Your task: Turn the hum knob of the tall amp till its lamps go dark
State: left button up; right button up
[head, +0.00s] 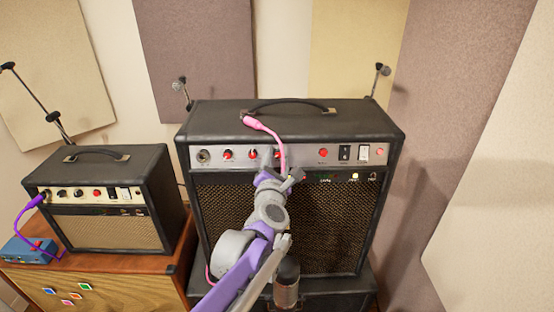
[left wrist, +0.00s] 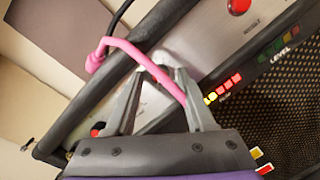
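The tall amp (head: 225,215) stands in the middle of the head view, its silver control panel (head: 303,154) carrying several red knobs. My left gripper (head: 277,162) is at the panel's middle and covers part of it. In the left wrist view my gripper's fingers (left wrist: 163,70) reach to the panel, their tips close together. I cannot tell whether a knob is between them; the hum knob is not clearly visible. A row of lamps (left wrist: 222,88) glows red and yellow in the left wrist view. My right gripper is not in view.
A pink cable (head: 265,127) hangs over the amp's top front edge and crosses the panel at my left gripper; in the wrist view it (left wrist: 140,57) passes across the fingers. A smaller amp (head: 110,225) and blue pedal (head: 28,250) stand on a wooden cabinet at left.

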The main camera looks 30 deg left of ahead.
pick_arm(q)
grip_shut()
jog(key=m+h, duration=0.1)
jog(key=m, duration=0.4)
jog(key=shift+a+r, duration=0.1)
jog(key=shift+o, duration=0.9)
grip_release()
